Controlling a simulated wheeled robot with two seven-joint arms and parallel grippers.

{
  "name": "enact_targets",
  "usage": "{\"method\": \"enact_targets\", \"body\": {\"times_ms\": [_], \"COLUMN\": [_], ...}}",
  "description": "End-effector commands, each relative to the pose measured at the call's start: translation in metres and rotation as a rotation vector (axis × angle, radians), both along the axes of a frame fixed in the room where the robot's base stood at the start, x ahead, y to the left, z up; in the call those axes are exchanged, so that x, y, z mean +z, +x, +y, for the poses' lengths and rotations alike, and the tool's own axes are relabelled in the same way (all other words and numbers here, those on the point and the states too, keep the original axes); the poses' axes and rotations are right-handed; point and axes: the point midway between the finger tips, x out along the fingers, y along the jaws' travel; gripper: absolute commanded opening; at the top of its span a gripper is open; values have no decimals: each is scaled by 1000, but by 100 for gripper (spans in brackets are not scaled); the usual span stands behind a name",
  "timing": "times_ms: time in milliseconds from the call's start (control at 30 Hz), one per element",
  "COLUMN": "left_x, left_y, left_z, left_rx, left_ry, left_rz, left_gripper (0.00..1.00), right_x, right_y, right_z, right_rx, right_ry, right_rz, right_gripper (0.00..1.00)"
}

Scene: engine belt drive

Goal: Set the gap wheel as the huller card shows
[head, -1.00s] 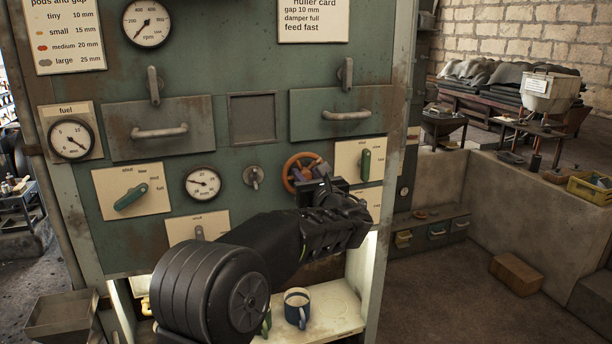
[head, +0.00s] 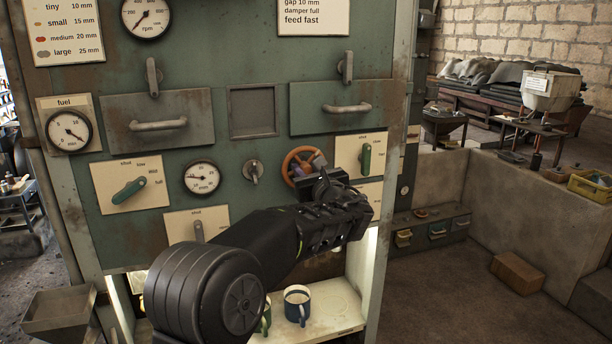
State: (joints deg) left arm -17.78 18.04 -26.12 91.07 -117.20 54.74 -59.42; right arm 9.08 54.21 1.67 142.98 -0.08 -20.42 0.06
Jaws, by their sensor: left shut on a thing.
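The orange-brown gap wheel (head: 301,153) is on the green panel, its lower right part hidden by my gripper. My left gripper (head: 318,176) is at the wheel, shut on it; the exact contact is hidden. A round dial marked in mm (head: 201,178) sits left of the wheel, its thin needle pointing roughly left; the exact reading is too small to tell. The huller card (head: 313,14) at the top reads gap 10 mm, damper full, feed fast; its heading is cut off. My right gripper is not in view.
A small knob (head: 253,171) sits left of the wheel. Levers on plates stand right (head: 365,158) and far left (head: 128,190). Drawers with handles (head: 347,108) are above. A blue mug (head: 297,305) stands on the shelf below my arm.

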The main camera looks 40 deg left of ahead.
Motion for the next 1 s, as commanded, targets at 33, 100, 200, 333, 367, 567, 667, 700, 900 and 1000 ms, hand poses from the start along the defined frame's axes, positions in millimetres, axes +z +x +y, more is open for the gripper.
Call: {"method": "enact_targets", "body": {"times_ms": [33, 100, 200, 333, 367, 567, 667, 700, 900, 1000], "left_x": [-5, -6, -6, -7, -7, -6, -6, -5, -3, -2], "left_y": [0, -1, -1, -1, -1, -2, -1, -2, -2, -2], "left_z": [1, 1, 1, 1, 1, 1, 1, 1, 1, 1], "left_rx": [1, 0, 0, -1, -1, 1, 1, 1, 1, 1], "left_ry": [-17, -43, -87, -151, -165, -262, -303, -317, -370, -383], "left_rz": [-27, -66, -131, -221, -242, -382, -440, -460, -535, -554], "left_gripper": [0, 0, 0, 0, 0, 0, 0, 0, 0, 0], "right_x": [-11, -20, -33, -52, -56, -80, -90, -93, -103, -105], "right_y": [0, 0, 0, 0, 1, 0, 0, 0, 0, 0], "right_z": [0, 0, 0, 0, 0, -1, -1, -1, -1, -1], "right_rx": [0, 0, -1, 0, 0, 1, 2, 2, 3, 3], "right_ry": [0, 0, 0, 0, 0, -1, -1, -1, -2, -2], "right_rz": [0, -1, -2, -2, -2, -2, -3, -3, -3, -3], "right_gripper": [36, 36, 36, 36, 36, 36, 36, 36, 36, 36]}}
